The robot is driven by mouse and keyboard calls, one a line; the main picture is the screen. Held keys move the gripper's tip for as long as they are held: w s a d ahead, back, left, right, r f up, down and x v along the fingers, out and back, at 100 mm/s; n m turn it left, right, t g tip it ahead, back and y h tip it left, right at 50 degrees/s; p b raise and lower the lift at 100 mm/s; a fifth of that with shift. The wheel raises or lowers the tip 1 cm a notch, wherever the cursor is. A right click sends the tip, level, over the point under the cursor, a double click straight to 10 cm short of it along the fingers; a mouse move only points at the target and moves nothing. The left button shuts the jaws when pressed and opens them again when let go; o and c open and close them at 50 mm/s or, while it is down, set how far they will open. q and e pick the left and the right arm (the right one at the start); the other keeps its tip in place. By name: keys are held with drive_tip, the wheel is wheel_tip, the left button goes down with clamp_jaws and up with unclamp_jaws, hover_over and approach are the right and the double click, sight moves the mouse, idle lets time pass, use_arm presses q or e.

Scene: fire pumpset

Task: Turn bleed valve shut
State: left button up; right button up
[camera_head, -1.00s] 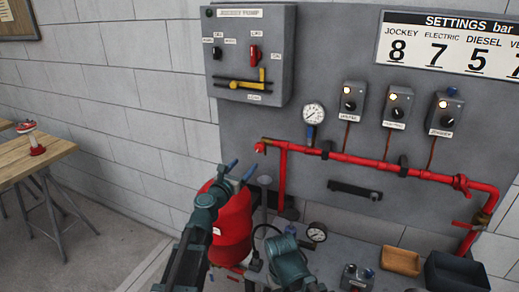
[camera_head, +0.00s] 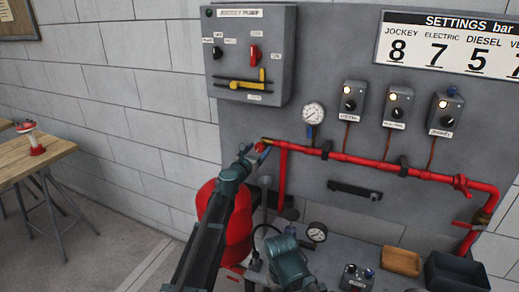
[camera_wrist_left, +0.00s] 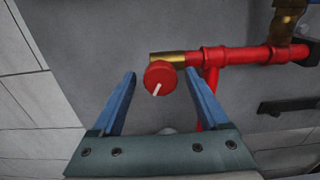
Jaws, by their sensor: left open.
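The bleed valve shows in the left wrist view as a round red knob (camera_wrist_left: 160,77) with a white pointer line, at the brass left end of the red pipe. The line slants from lower left to upper right. My left gripper (camera_wrist_left: 160,90) is open, with its blue fingers on either side of the knob and no visible contact. In the head view my left gripper (camera_head: 257,152) is at the pipe's left end and mostly covers the knob. My right arm (camera_head: 287,260) shows at the bottom centre; its fingers cannot be made out.
The red pipe (camera_head: 345,158) runs right along the grey panel. A gauge (camera_head: 313,113) sits above it and the jockey pump box (camera_head: 250,50) at upper left. A red tank (camera_head: 236,225) stands below. A wooden table (camera_head: 30,160) is far left.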

use_arm(q)
drive_tip(key=shift+w+d, duration=0.25)
drive_tip(key=shift+w, duration=0.3)
clamp_jaws()
